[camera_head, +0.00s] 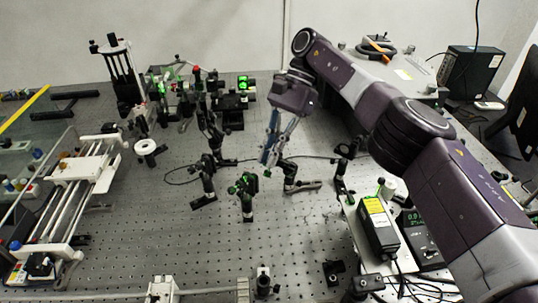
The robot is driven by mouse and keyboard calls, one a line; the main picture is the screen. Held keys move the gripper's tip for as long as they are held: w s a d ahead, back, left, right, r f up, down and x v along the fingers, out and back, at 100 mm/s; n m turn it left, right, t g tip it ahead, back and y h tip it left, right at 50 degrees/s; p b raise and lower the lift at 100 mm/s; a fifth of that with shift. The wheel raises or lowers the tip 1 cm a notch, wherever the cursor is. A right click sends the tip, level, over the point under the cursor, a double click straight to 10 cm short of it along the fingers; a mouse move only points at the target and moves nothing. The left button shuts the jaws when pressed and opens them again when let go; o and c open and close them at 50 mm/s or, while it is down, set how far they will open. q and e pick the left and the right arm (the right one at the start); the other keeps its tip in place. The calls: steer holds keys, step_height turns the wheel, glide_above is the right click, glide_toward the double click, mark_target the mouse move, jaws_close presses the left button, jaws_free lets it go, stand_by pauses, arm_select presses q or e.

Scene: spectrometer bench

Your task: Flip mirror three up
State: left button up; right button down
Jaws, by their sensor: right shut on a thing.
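My right gripper (268,157) reaches down over the middle of the optical table, with its arm coming in from the right. It is shut on a small mirror mount, which its fingers largely hide. A post with a flat foot (302,186) stands just right of the fingertips. Other dark post-mounted optics stand close by: a tall one (216,142) to the left and a green-lit one (246,190) to the front left. I see no label that tells which is mirror three. My left gripper is out of view.
The perforated optical table (185,235) has free room at front left. A yellow-labelled box (378,225) and a meter (419,238) stand at right. A rail stage (75,190) lies at left. Several green-lit optics (243,84) stand at the back. A thin cable crosses the middle.

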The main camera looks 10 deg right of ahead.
steer(key=shift+w+r, duration=0.1)
stand_by(0.3)
steer(key=c, duration=2)
jaws_free()
steer(key=shift+c, duration=0.2)
steer(key=shift+o, duration=0.3)
steer(key=shift+s+a+f, duration=0.1)
steer(key=shift+s+f, duration=0.1)
